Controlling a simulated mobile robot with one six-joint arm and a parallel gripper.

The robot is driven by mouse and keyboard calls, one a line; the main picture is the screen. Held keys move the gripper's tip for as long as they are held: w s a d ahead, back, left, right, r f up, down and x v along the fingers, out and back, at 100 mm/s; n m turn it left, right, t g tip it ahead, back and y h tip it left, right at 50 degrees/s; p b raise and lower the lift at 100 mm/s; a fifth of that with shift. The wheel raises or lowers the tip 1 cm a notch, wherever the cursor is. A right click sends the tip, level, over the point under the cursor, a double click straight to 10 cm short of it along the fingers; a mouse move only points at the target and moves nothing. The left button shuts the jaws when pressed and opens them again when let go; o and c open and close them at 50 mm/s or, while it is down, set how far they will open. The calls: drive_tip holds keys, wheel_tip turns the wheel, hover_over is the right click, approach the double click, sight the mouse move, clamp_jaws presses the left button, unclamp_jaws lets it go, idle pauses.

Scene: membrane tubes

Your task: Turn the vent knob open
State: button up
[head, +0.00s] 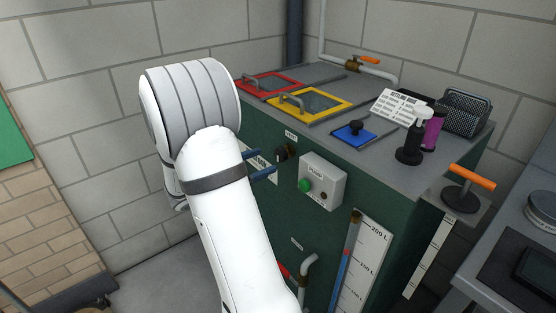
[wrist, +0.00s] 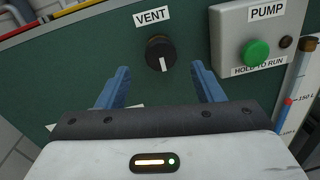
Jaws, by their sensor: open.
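The vent knob (wrist: 160,54) is a round black knob with a white pointer line, on the green tank front under a white VENT label (wrist: 151,15). In the wrist view its pointer points down, slightly to the right. In the head view the knob (head: 281,153) shows just beyond my fingertips. My gripper (wrist: 163,76) is open, with its two blue fingers apart, one on each side below the knob. The fingers hold nothing and do not appear to touch the knob. In the head view my gripper (head: 262,163) is partly hidden behind my white arm.
A grey pump box (head: 323,182) with a green button (wrist: 255,52) is close right of the knob. A level gauge (head: 362,262) stands lower right. Pipes (head: 307,266) stick out below.

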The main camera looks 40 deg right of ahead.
sight(278, 155)
drive_tip(key=d, duration=0.3)
drive_tip(key=s+d+b, duration=0.1)
drive_tip(key=d, duration=0.2)
drive_tip(key=shift+s+d, duration=0.2)
drive_tip(key=shift+d, duration=0.2)
drive_tip(key=shift+c, duration=0.3)
drive_tip(key=shift+r, duration=0.1)
drive_tip(key=c, duration=0.9)
